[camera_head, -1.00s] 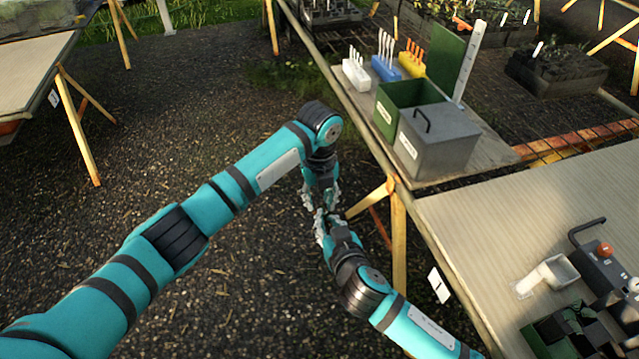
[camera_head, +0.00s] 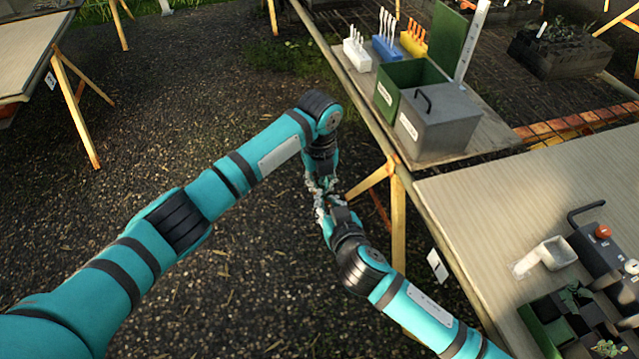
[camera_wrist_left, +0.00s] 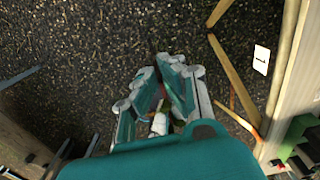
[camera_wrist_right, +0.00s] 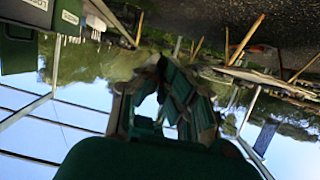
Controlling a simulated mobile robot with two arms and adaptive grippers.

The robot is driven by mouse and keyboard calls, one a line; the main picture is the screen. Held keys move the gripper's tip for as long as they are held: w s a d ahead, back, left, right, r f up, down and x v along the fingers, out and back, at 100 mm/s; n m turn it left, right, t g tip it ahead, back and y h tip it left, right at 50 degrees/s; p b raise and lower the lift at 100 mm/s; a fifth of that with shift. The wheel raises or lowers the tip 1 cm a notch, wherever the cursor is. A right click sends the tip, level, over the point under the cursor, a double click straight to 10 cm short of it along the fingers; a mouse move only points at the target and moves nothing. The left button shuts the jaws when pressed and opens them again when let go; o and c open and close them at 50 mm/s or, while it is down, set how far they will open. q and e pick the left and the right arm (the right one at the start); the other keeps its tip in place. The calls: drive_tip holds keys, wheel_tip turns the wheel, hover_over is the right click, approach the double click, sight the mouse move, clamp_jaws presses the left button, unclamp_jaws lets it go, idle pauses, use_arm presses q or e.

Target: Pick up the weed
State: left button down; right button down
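Small green leafy plants show in a dark cell tray (camera_head: 562,322) at the lower right of the head view. One plant (camera_head: 574,296) is near the tray's back and another (camera_head: 608,349) is at the picture's bottom edge. I cannot tell which is the weed. My left gripper (camera_head: 318,184) and right gripper (camera_head: 321,203) are close together over the dark ground, left of the tables and well away from the tray. Their fingers overlap in the head view. The left fingers also show in their wrist view (camera_wrist_left: 163,72), the right ones in theirs (camera_wrist_right: 160,72); neither opening is clear.
The tray stands on a pale bench (camera_head: 520,205) beside a white scoop-like container (camera_head: 553,254) and a dark device with an orange knob (camera_head: 603,231). Behind are a grey lidded box (camera_head: 440,125), a green bin (camera_head: 405,80) and label holders (camera_head: 387,47). The bench's left edge borders open ground.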

drive_tip(key=shift+r, duration=0.1)
drive_tip(key=shift+r, duration=0.7)
drive_tip(key=v, duration=1.2)
drive_tip(key=shift+f, duration=0.25)
drive_tip(key=shift+d, duration=0.1)
